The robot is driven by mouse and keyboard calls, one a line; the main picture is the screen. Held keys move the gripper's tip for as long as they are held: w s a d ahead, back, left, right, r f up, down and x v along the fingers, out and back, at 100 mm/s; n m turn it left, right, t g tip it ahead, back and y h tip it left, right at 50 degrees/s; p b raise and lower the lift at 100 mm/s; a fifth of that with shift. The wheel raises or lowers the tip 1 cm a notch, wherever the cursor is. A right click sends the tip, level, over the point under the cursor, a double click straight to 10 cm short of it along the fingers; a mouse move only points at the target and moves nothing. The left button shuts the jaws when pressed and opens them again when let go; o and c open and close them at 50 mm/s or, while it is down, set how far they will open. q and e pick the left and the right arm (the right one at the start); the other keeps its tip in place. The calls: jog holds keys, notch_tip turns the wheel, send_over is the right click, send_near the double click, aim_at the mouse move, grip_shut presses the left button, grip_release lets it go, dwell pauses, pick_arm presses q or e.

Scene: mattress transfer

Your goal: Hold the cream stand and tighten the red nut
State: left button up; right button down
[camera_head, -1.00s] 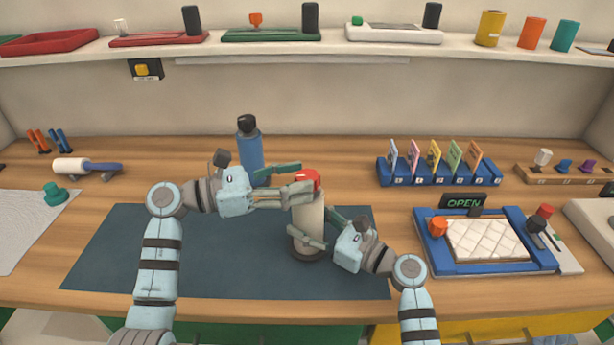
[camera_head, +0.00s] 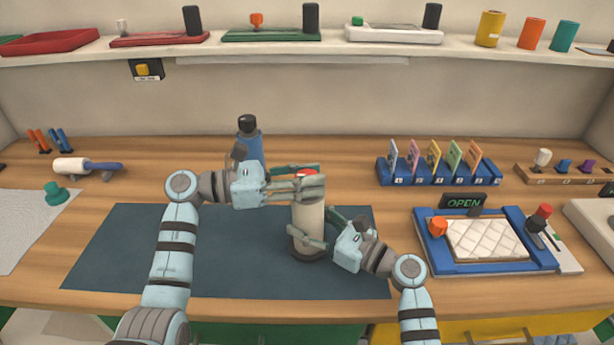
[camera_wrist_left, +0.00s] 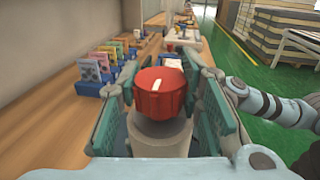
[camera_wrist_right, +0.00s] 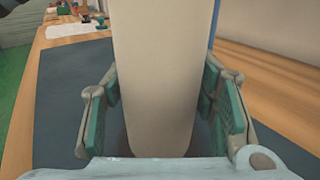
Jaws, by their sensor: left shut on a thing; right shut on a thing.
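The cream stand (camera_head: 308,213) stands upright on a dark round base at the right part of the dark mat. The red nut (camera_head: 308,171) sits on its top, mostly hidden by fingers in the head view. My left gripper (camera_head: 312,184) reaches in from the left, shut on the nut; the left wrist view shows the nut (camera_wrist_left: 162,95), with a white mark on top, between the green pads. My right gripper (camera_head: 318,232) is shut on the stand's lower body from the right. The stand (camera_wrist_right: 157,80) fills the middle of the right wrist view.
A blue bottle (camera_head: 249,149) stands just behind my left gripper. A blue tray with a quilted white pad (camera_head: 487,240) lies to the right, below a blue card rack (camera_head: 440,178). The left part of the dark mat (camera_head: 115,250) is clear.

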aim_at(307, 174)
pick_arm(q)
jog(key=m+g, duration=0.1)
jog(key=g, duration=0.1)
jog(key=m+g, duration=0.1)
jog(key=g, duration=0.1)
jog(key=shift+w+m, duration=0.25)
jog(key=shift+m, duration=0.05)
jog(key=shift+s+a+m+g, duration=0.1)
jog(key=shift+m+g, duration=0.3)
jog(key=shift+g, duration=0.3)
jog(key=o, duration=1.2)
jog(key=shift+s, duration=0.1)
notch_tip(307, 174, up, 10)
jog(key=shift+f, duration=0.1)
